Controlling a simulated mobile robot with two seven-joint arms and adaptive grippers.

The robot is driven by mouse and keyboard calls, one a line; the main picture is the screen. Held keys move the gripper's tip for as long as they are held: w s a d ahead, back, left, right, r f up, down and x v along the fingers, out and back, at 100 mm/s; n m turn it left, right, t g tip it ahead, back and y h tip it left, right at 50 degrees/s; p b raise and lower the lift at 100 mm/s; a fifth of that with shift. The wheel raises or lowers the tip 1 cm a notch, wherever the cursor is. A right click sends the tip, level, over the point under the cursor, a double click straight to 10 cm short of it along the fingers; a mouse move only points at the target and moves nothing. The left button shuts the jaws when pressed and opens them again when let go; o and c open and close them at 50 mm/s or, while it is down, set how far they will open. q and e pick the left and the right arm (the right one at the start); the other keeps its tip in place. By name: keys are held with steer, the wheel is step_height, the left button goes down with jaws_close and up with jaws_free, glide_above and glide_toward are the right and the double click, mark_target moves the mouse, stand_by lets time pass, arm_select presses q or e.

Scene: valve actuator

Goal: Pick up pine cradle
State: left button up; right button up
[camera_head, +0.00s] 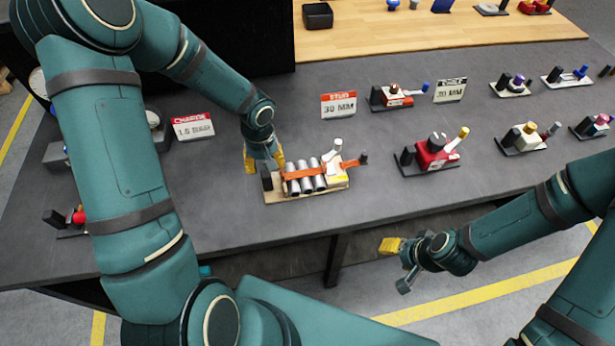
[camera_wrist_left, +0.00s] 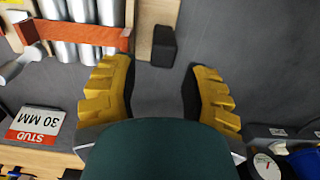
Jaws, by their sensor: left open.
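The pine cradle (camera_head: 312,194) is a pale wooden base on the grey bench. It carries several silver cylinders (camera_head: 305,180) under an orange strap (camera_head: 325,168), with a black block (camera_head: 266,178) at its left end. My left gripper (camera_head: 264,158) is open and empty just behind that left end. In the left wrist view the yellow fingers stand apart (camera_wrist_left: 158,92), with bare bench between them. The cradle's wood (camera_wrist_left: 145,25) and black block (camera_wrist_left: 163,46) lie beyond the fingertips. My right gripper (camera_head: 396,258) hangs in front of the bench; its opening is unclear.
A "STUD 30 MM" sign (camera_head: 338,104) stands behind the cradle, and another sign (camera_head: 193,126) to its left. A red valve assembly (camera_head: 433,152) sits to the right, with several more farther along. Bench in front of the cradle is narrow but clear.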

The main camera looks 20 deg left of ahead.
mark_target(266, 173)
arm_select(q)
steer(key=shift+s+f, duration=0.15)
steer(key=shift+f, duration=1.3)
steer(key=shift+s+f, duration=0.1)
steer(key=shift+f, duration=1.35)
steer(key=shift+o, duration=0.3)
jaws_close()
